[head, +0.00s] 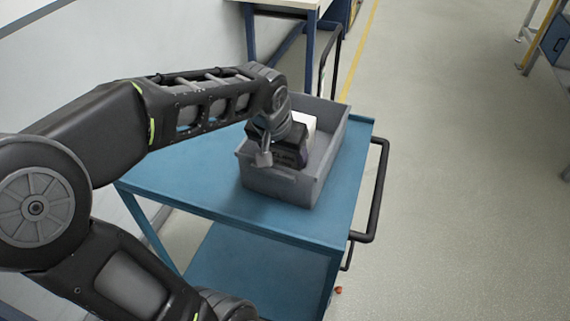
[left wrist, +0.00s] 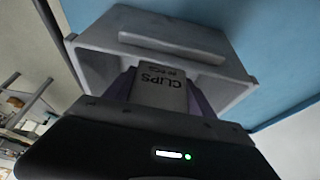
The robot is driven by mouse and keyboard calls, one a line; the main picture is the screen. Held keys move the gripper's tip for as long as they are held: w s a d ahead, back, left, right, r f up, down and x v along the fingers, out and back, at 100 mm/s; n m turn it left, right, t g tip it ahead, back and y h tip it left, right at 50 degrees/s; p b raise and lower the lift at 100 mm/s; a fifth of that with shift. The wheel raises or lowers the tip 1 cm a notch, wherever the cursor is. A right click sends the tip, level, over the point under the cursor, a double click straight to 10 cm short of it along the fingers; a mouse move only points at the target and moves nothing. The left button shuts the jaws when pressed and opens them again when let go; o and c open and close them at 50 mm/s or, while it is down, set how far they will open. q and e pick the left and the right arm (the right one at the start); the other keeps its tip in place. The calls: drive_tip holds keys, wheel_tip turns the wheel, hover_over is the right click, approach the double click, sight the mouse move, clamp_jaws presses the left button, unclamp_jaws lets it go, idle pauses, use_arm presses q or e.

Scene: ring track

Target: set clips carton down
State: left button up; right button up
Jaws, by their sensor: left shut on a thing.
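My left gripper (head: 290,165) reaches down over the near part of a grey bin (head: 281,188) on a blue cart. In the left wrist view the gripper (left wrist: 160,95) is shut on the clips carton (left wrist: 158,88), a pale box with dark "CLIPS" lettering, held between its two fingers. The bin (left wrist: 175,45) also shows there, around and beyond the carton. In the head view the gripper hides most of what it holds. I cannot tell whether the carton touches the bin floor. My right gripper is not in view.
A white item (head: 304,122) shows in the bin beside the gripper; I cannot tell whether it is part of the held carton. The blue cart top (head: 190,172) is bare left of the bin. The cart has a black handle (head: 377,190) at right. Open floor lies beyond.

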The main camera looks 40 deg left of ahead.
sight(283, 163)
use_arm(q)
drive_tip(key=shift+f, duration=1.85)
drive_tip(key=shift+f, duration=0.1)
drive_tip(key=o, duration=1.6)
drive_tip(key=shift+b, duration=0.3)
drive_tip(key=shift+r, duration=0.35)
drive_tip(key=p+v, duration=0.1)
drive_tip(key=v, duration=1)
drive_tip(key=shift+s+r, duration=0.2)
drive_tip(key=shift+r, duration=0.05)
